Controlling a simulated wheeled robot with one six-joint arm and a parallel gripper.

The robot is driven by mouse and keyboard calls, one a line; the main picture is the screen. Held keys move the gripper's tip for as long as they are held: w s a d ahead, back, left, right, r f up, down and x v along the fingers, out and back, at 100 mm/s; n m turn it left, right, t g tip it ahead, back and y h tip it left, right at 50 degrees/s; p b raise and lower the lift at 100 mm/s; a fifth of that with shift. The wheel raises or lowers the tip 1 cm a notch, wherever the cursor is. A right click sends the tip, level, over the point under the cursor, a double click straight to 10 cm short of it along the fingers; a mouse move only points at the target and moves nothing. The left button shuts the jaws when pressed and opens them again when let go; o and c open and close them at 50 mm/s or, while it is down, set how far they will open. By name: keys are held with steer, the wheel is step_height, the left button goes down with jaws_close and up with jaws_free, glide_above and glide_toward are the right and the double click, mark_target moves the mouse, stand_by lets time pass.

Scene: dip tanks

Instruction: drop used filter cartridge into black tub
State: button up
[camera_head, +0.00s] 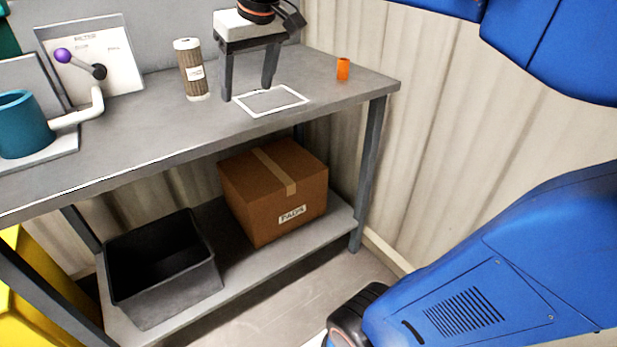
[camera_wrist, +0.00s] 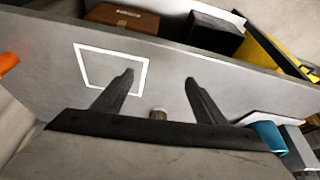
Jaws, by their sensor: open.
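The filter cartridge (camera_head: 193,72), brown with pale end caps and a white label, stands upright on the grey bench. My gripper (camera_head: 247,93) is open and empty to its right, fingers pointing down beside the white square outline; they are apart from the cartridge in the head view. In the wrist view my gripper (camera_wrist: 159,78) has its fingers spread; a small pale-brown end, probably the cartridge (camera_wrist: 158,113), shows between the finger bases, the rest hidden by the gripper body. The black tub (camera_head: 165,298) sits on the lower shelf at left, its visible inside dark; it also shows in the wrist view (camera_wrist: 215,36).
A cardboard box (camera_head: 262,205) labelled PADS stands right of the tub. A bench leg (camera_head: 370,170) stands at right.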

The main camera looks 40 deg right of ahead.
steer(key=shift+o, duration=0.4)
steer(key=s+d+f+m, duration=0.1)
steer(key=s+d+f, duration=0.1)
steer(key=s+f, duration=1.6)
step_height(320, 180, down, 4)
steer(key=shift+s, duration=0.15)
steer(key=shift+s+f, duration=0.1)
steer(key=shift+f, duration=0.15)
